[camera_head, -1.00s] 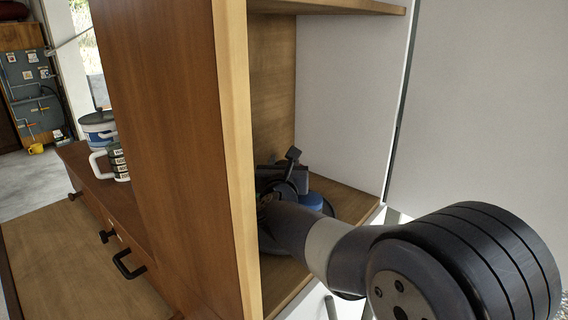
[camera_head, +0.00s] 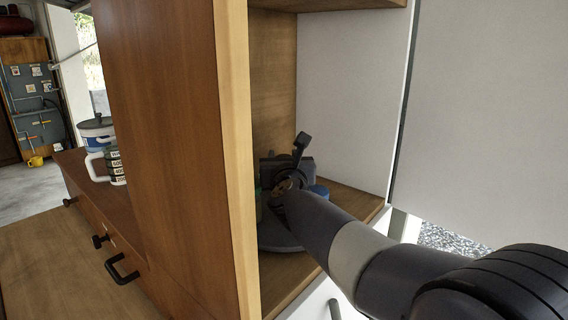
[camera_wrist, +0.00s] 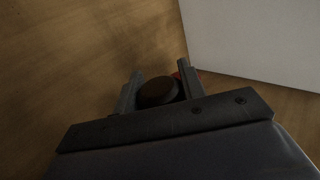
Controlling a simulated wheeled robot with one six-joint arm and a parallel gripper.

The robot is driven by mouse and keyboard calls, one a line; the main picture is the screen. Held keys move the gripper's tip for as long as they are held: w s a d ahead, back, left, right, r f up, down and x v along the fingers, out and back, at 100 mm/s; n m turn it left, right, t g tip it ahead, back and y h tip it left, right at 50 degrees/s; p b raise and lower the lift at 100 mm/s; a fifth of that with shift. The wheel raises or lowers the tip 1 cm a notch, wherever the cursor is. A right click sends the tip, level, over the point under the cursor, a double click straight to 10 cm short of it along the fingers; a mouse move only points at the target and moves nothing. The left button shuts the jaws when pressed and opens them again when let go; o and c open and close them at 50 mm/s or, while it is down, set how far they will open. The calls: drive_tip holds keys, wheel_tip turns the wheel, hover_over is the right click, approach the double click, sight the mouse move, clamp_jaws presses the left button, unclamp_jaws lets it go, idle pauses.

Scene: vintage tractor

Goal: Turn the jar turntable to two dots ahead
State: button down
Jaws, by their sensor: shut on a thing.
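The jar turntable (camera_head: 278,240) is a grey round disc on the wooden floor of the open cabinet, mostly hidden behind my arm. A jar with a blue lid (camera_head: 319,191) shows at its right, and a bit of green (camera_head: 258,206) shows at its left. My gripper (camera_head: 284,188) is inside the cabinet above the turntable. In the wrist view my gripper (camera_wrist: 158,82) has its two fingers on either side of a dark round knob-like thing (camera_wrist: 156,93) and is shut on it. A small red bit (camera_wrist: 177,75) shows beside the right finger. The turntable's dots are not visible.
The cabinet's wooden side wall (camera_head: 180,150) stands close on the left, and its white inner wall (camera_head: 345,105) on the right. A shelf (camera_head: 330,4) is above. A mug (camera_head: 113,163) and a blue-and-white pot (camera_head: 97,133) stand on the wooden counter outside.

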drive_tip(key=c, duration=0.9)
unclamp_jaws()
drive_tip(key=shift+s, duration=0.1)
drive_tip(key=s, duration=0.3)
drive_tip(key=s+d+b, duration=0.1)
drive_tip(key=s, duration=0.6)
drive_tip(key=shift+s+d, duration=0.15)
drive_tip(key=shift+s, duration=0.15)
drive_tip(key=w, duration=0.3)
drive_tip(key=w+a, duration=0.1)
drive_tip(key=w, duration=0.3)
drive_tip(key=w+p, duration=0.1)
drive_tip(key=w, duration=0.3)
drive_tip(key=shift+a, duration=0.15)
drive_tip(key=shift+s+p, duration=0.1)
drive_tip(key=shift+p, duration=0.2)
